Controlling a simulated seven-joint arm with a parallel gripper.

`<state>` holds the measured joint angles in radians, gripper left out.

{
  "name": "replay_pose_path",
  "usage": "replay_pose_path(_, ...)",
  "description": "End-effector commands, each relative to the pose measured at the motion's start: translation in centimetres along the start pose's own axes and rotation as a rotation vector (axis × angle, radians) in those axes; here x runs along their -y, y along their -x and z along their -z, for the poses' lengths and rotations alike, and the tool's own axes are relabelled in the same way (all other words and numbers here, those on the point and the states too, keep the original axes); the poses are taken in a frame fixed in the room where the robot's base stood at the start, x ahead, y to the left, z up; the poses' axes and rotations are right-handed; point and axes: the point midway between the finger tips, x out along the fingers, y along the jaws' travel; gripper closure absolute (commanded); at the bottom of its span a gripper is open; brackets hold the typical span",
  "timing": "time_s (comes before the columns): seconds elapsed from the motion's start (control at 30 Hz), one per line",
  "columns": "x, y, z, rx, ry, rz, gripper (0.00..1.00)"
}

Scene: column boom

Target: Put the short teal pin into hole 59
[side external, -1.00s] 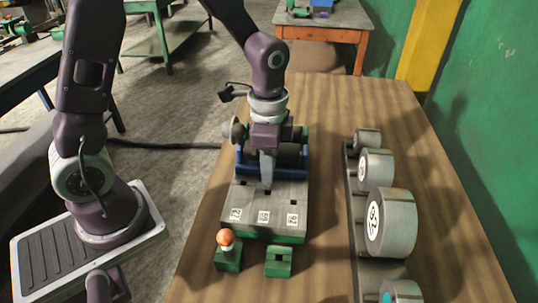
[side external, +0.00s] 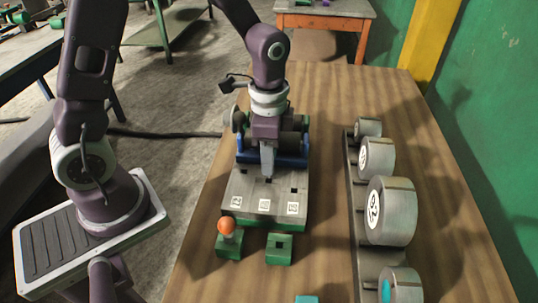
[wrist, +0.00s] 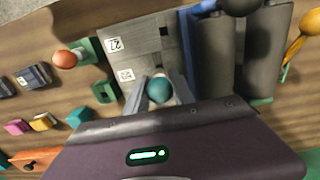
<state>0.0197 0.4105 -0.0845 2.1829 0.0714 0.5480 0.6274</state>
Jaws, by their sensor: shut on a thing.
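The grey block (side external: 245,184) on a green base has a row of white number labels along its front. The middle label (side external: 264,205) seems to read 59; it also shows in the wrist view (wrist: 126,75). My gripper (side external: 268,176) points down over the block, in line with the middle label and behind it. In the wrist view my gripper (wrist: 160,92) is shut on the short teal pin (wrist: 159,89), whose round teal end shows between the fingers. The hole by the middle label is hidden by my gripper. I cannot tell whether the pin's lower end touches the block.
An orange-topped peg (side external: 226,226) in a green block and a green block with a square hole (side external: 279,248) stand in front. Grey cylinders (side external: 391,211) line a rail on the right. Dark rollers (wrist: 265,45) lie behind the block. A teal block (side external: 307,299) shows at the bottom edge.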

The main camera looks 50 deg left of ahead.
Motion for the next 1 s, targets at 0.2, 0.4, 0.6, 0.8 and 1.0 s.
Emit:
replay_pose_path(0.2,0.0,-0.1,0.0,0.000,0.000,0.000,1.00)
replay_pose_path(0.4,0.0,-0.8,0.0,0.001,0.000,0.000,1.00)
replay_pose_path(0.6,0.0,-1.5,0.0,0.000,0.000,0.000,1.00)
replay_pose_path(0.8,0.0,-1.6,0.0,0.000,0.000,0.000,1.00)
replay_pose_path(1.0,0.0,-1.6,0.0,0.000,0.000,0.000,1.00)
